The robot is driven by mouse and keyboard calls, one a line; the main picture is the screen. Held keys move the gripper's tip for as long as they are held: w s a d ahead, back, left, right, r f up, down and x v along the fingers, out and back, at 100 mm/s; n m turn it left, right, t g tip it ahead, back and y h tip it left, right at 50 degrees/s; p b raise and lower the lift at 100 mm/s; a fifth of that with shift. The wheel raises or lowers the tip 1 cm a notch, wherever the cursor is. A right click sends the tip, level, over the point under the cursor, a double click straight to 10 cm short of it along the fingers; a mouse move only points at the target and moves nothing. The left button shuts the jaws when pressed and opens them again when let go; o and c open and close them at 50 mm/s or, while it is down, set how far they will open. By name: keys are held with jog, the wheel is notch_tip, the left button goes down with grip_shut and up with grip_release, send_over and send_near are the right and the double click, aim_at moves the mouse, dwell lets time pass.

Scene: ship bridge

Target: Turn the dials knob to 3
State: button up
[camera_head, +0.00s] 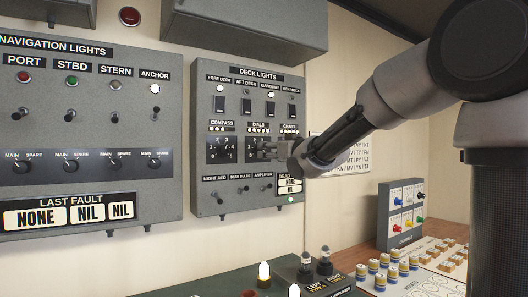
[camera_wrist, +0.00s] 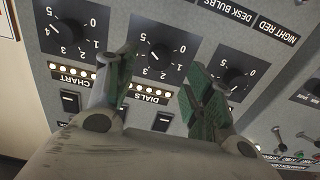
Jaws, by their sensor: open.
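The DIALS knob (camera_wrist: 161,51) is a round black knob on a dark numbered plate in the wrist view, above the DIALS label. A pale pointer mark shows on its lower left; I cannot tell surely which number it points to. My gripper (camera_wrist: 160,88) is open, with one green-padded finger on each side of the space in front of this knob. The knob looks clear of both fingers.
The CHART knob (camera_wrist: 73,34) and COMPASS knob (camera_wrist: 234,79) flank it closely in the wrist view. Toggle switches (camera_head: 266,188) line the panel below. The NAVIGATION LIGHTS panel (camera_head: 90,100) is at left. A console with bulbs (camera_head: 264,272) lies below.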

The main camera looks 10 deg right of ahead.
aim_at(262, 150)
jog(key=x, duration=0.5)
jog(key=shift+w, duration=0.15)
jog(key=shift+c, duration=0.2)
jog(key=c, duration=1)
